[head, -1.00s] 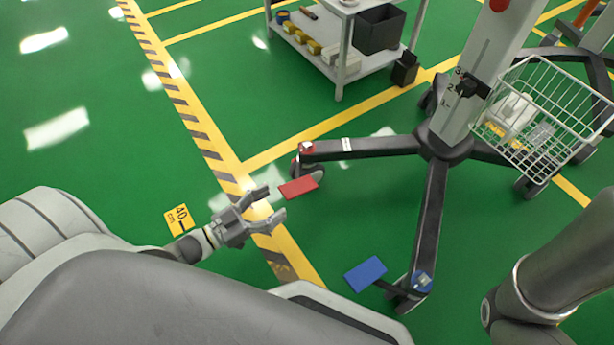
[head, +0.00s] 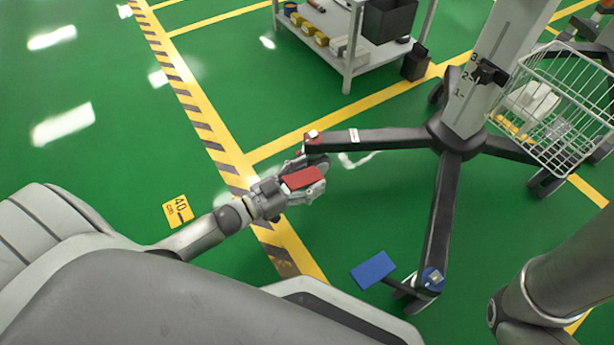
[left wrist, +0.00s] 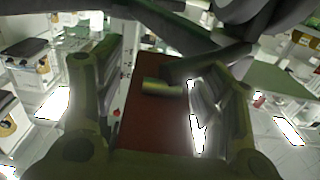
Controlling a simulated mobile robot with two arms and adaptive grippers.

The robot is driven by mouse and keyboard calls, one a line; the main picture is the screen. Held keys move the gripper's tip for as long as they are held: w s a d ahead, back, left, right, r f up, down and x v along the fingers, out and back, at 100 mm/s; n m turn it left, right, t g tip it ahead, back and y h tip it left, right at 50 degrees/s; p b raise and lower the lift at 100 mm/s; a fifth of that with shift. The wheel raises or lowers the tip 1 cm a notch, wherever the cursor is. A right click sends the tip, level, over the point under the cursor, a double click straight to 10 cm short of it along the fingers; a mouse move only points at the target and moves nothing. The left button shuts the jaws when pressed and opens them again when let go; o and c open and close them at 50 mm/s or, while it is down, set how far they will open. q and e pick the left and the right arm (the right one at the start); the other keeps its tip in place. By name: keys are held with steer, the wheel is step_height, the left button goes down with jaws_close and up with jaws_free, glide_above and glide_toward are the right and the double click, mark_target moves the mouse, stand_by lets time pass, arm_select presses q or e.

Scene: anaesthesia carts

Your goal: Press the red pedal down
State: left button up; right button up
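The red pedal (head: 302,179) is a flat plate beside the end of a dark cart leg, below the red-marked caster. My left gripper (head: 308,178) is at the pedal, with one finger showing along each side of it. In the left wrist view, the red plate (left wrist: 155,115) fills the gap between the two spread fingers of my left gripper (left wrist: 160,95). The gripper looks open, not clamped on the pedal. I cannot tell whether the fingers touch it or whether it is pressed. My right gripper is out of view.
A blue pedal (head: 373,270) sits by another leg of the wheeled stand (head: 452,145). A wire basket (head: 555,110) hangs on its column. A grey shelf cart (head: 350,62) stands behind.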

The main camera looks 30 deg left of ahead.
arm_select(q)
steer(key=c, duration=0.9)
steer(key=shift+f+t+b, duration=0.15)
steer(key=shift+t+b, duration=0.15)
steer(key=shift+b, duration=0.3)
steer(key=t+h+b, duration=0.1)
steer(key=t+b, duration=0.1)
steer(key=b, duration=0.1)
steer(key=shift+h, duration=0.3)
steer(key=shift+t+h+b, duration=0.3)
steer(key=shift+t+b, duration=0.3)
steer(key=shift+b, duration=0.2)
steer(key=shift+r+t+b, duration=0.35)
steer(key=shift+t, duration=0.05)
steer(key=shift+h, duration=0.3)
steer(key=shift+r, duration=0.1)
steer(key=o, duration=1)
